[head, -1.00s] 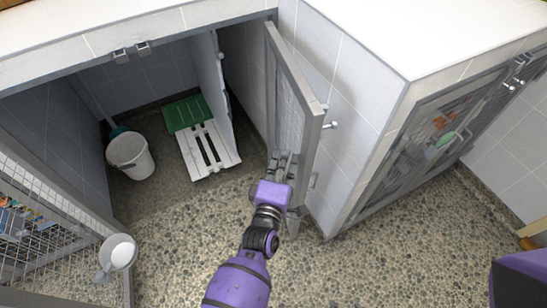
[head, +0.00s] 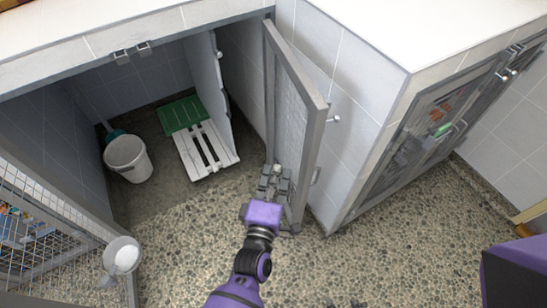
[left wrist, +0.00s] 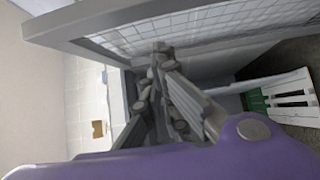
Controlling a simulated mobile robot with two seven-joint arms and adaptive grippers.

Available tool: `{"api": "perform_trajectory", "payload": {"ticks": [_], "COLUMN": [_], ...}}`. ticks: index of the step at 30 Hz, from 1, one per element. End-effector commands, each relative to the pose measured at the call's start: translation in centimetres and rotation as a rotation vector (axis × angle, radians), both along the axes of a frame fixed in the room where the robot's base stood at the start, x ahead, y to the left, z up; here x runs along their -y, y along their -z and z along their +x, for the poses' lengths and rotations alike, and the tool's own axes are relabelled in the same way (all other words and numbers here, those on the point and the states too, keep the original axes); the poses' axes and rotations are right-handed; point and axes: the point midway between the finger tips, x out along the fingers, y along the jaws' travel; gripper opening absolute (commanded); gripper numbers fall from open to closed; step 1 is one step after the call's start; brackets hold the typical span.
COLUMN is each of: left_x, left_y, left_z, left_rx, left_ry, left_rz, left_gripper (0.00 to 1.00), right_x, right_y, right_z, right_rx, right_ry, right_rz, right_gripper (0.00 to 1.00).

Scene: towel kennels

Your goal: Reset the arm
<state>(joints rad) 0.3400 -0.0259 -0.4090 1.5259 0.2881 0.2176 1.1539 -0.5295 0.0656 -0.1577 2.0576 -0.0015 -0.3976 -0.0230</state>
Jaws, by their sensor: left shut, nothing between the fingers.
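My left gripper (head: 274,180) is in front of the inner side of the open kennel door (head: 292,120), near its lower part. Its purple wrist and arm come up from the bottom of the head view. In the left wrist view the gripper (left wrist: 163,60) is shut and empty, with the meshed door (left wrist: 220,32) close beyond it. I cannot tell whether it touches the door. My right gripper does not show; only a purple part of mine is at the lower right of the head view.
Inside the open kennel are a white bucket (head: 128,158), a white slatted board (head: 206,150) and a green mat (head: 184,116). Another mesh door (head: 50,215) with a white bowl (head: 122,256) stands at left. A closed kennel (head: 425,135) is at right. Pebbled floor is clear in front.

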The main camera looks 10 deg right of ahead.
Motion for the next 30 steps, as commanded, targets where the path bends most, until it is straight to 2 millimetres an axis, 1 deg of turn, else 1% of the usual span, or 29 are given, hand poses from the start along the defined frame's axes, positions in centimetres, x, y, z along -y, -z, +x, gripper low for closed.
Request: {"api": "perform_trajectory", "payload": {"ticks": [1,3,6,9,13,20,23,26,27,29,30], "left_x": [-0.2,-0.3,-0.5,-0.6,-0.6,-0.6,-0.3,-0.2,-0.6,-2.0,-3.3], "left_y": [0.1,0.0,0.0,0.0,-0.1,-0.1,0.5,0.5,0.6,1.6,2.5], "left_z": [-1.1,-2.4,-3.6,-4.4,-4.8,-4.8,-4.9,-4.7,-4.6,-5.2,-5.8], "left_rx": [-0.002,-0.001,0.0,0.0,0.001,0.007,0.021,0.065,0.086,0.098,0.099], "left_ry": [0.0,-0.001,-0.001,0.0,0.0,0.0,0.015,0.043,0.052,0.066,0.077], "left_rz": [-0.001,-0.003,-0.001,-0.002,-0.002,0.012,0.098,0.271,0.359,0.511,0.616], "left_gripper": [0.0,0.0,0.0,0.0,0.0,0.0,0.0,0.0,0.0,0.0,0.0], "right_x": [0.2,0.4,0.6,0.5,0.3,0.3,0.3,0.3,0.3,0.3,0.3], "right_y": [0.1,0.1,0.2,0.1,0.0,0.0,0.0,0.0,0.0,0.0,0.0], "right_z": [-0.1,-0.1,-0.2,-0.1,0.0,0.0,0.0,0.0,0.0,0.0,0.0], "right_rx": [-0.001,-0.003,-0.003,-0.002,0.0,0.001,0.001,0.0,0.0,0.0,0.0], "right_ry": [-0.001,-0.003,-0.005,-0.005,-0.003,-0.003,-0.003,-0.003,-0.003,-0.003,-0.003], "right_rz": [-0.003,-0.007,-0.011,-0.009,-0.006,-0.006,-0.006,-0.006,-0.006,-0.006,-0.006], "right_gripper": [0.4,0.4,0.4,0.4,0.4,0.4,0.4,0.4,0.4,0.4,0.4]}}
